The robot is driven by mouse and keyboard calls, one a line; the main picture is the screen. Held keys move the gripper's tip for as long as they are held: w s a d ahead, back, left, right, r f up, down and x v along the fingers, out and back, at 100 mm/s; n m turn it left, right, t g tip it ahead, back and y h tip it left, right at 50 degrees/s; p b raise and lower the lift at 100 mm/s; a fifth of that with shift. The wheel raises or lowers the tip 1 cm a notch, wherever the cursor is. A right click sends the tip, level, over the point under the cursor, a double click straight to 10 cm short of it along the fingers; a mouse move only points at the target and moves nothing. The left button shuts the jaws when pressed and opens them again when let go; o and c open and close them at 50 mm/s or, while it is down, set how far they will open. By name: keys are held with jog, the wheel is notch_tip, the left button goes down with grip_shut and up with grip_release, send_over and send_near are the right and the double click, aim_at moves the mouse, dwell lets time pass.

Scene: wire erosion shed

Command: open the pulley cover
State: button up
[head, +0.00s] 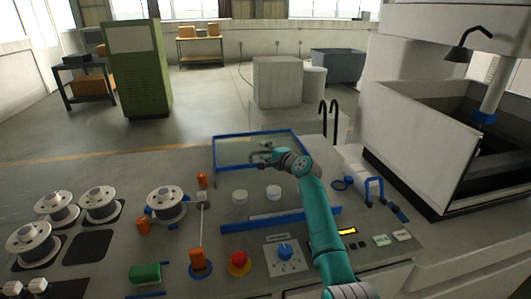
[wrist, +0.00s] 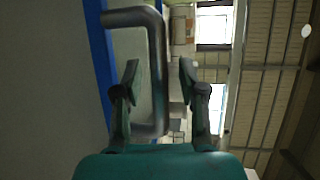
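The pulley cover (head: 235,152) is a clear panel in a blue frame, at the back of the console in the head view. The cover's blue edge (wrist: 99,60) shows at left in the wrist view. Its grey bar handle (wrist: 157,60) passes between the fingers of my gripper (wrist: 160,80). The fingers are apart, with a gap showing on both sides of the bar. In the head view my gripper (head: 268,157) is at the cover, partly hiding the handle.
A blue bar (head: 280,219) lies in front of the pulleys. Wire spools (head: 167,205) stand at left, with a red button (head: 239,262) and a blue knob (head: 285,253) at the front. A blue clamp (head: 374,190) and a deep tank (head: 425,140) are at right.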

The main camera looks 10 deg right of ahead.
jog(key=v, duration=1.2)
dwell(0.3)
